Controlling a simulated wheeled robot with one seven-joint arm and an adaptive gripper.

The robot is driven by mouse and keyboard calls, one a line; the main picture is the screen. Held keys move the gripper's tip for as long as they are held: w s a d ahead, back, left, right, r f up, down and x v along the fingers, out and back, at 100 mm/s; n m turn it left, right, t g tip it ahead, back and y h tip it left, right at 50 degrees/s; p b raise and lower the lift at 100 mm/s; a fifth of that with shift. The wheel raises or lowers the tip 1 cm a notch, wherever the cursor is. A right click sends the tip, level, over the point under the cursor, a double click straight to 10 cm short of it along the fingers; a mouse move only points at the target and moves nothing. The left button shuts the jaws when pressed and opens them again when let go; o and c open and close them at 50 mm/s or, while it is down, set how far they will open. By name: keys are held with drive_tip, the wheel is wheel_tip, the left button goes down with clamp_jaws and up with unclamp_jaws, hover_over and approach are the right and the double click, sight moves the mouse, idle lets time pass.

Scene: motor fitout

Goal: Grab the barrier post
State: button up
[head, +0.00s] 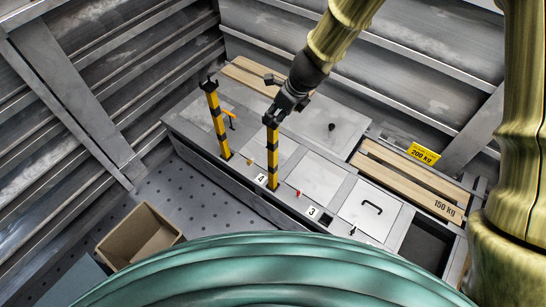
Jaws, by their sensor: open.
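Two yellow-and-black striped barrier posts stand upright along the front edge of a grey workbench in the head view. The left barrier post (217,122) stands alone, with a dark forked top. The right barrier post (272,157) stands by the label 4. My gripper (274,113) is open at the top of the right post, reaching down from the upper right. The gripper covers the top of this post, and I cannot tell whether the fingers touch it.
The grey bench (189,133) carries panels, small parts and a lid with a black handle (372,207). Wooden slats (408,180) lie at the right, by a yellow 200 kg sign (424,153). An open cardboard box (140,236) stands on the perforated floor at lower left.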

sight(272, 135)
drive_tip(key=x, duration=0.2)
drive_tip(key=d+x, duration=0.1)
drive_tip(key=x, duration=0.1)
drive_tip(key=shift+a+f, duration=0.1)
drive_tip(key=shift+f, duration=0.2)
drive_tip(key=shift+s, duration=0.35)
drive_tip(key=shift+p+x, duration=0.65)
drive_tip(key=shift+x, duration=0.4)
drive_tip(key=x, duration=0.3)
drive_tip(key=shift+w+p, duration=0.15)
drive_tip(key=shift+p, duration=0.2)
clamp_jaws()
